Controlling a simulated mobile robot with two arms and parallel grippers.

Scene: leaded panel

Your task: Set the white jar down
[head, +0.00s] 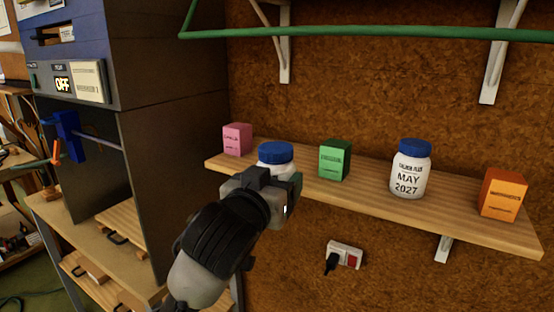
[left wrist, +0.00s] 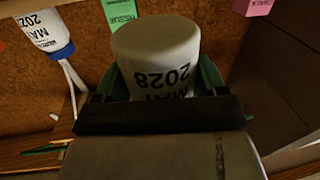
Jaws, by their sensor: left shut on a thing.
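A white jar with a blue lid (head: 275,153) is in my left gripper (head: 283,186), which is shut on it. In the head view the gripper hides most of its body, and it is at the shelf between a pink box and a green box. In the left wrist view the jar (left wrist: 157,55) is upside down in the picture, with "MAY 2028" on it and green finger pads on both sides. I cannot tell whether its base touches the shelf. A second white jar (head: 408,172), marked "MAY 2027", stands upright on the shelf to the right. My right gripper is not in view.
The wooden shelf (head: 465,227) also bears the pink box (head: 237,139), the green box (head: 334,160) and an orange box (head: 503,193). A green bar (head: 370,34) runs above. A socket with a plug (head: 344,256) is below. A dark cabinet (head: 165,130) stands at left.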

